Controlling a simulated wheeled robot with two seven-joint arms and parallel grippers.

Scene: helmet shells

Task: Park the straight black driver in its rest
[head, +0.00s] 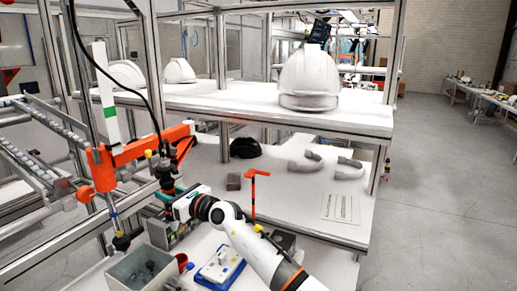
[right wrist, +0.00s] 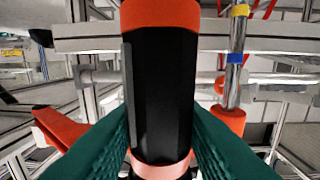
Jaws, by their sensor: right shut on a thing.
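The straight black driver (right wrist: 158,90) fills the middle of the right wrist view, upright, with an orange cap at the top and an orange-pink band at the bottom. My right gripper (right wrist: 158,130) is shut on it, its green ribbed fingers on either side. In the head view my right gripper (head: 167,184) is at the left of the workbench, close to an orange bracket (head: 104,168) on a metal post. Which part here is the driver's rest I cannot tell. My left gripper is not in view.
A metal rod with yellow and blue bands (right wrist: 236,45) stands right of the driver. An orange L-shaped stand (head: 254,190) rises from the bench. A white helmet (head: 309,75) sits on the upper shelf.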

